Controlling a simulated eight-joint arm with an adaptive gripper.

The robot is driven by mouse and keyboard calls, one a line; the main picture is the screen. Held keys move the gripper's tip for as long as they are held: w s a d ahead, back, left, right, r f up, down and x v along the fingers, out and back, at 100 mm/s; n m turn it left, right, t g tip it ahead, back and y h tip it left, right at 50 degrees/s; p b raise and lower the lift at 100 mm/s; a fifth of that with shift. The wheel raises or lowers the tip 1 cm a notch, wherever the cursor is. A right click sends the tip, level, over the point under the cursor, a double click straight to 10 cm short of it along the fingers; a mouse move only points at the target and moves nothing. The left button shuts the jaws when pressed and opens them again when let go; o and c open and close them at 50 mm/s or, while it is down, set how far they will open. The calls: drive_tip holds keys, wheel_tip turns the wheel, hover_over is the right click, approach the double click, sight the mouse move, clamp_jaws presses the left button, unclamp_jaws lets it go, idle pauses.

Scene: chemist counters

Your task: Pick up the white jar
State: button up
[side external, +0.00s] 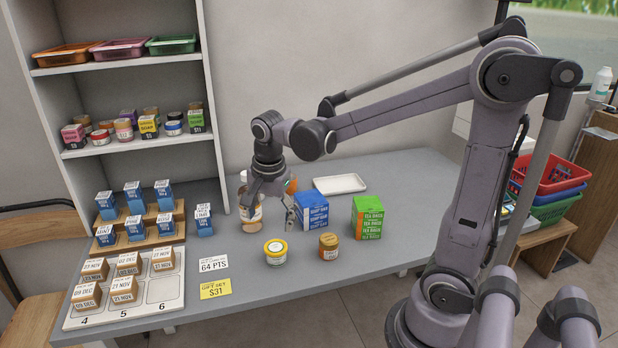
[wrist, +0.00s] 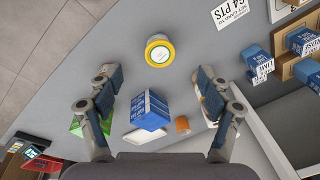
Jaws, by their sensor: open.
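A short white jar with a yellow lid and a pale round label on top (side external: 275,252) stands upright on the grey counter. In the wrist view the jar (wrist: 160,51) shows from above, at top centre, beyond the fingertips. My gripper (side external: 270,212) is open and empty, behind and above the jar in the side view. In the wrist view its fingers (wrist: 157,82) are spread wide, with the jar apart from both.
A blue box (side external: 312,210), green box (side external: 367,218) and amber jar (side external: 328,246) stand to the right. Cards (side external: 215,289) lie left. A white tray (side external: 340,184) lies behind.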

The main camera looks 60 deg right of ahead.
wheel_tip(320, 180, down, 3)
drive_tip(key=w+d+m+g, duration=0.2)
drive_tip(key=m, duration=0.4)
hover_over(276, 246)
drive_tip(key=a, duration=0.1)
drive_tip(key=f, duration=0.5)
drive_tip(key=shift+a+f, duration=0.2)
drive_tip(key=shift+f, duration=0.15)
drive_tip(key=f, duration=0.2)
drive_tip(key=d+f, duration=0.1)
drive_tip(key=f, duration=0.1)
drive_tip(key=shift+w+d, duration=0.1)
drive_tip(key=shift+d, duration=0.05)
drive_tip(key=shift+f, duration=0.65)
drive_tip(key=c, duration=1.2)
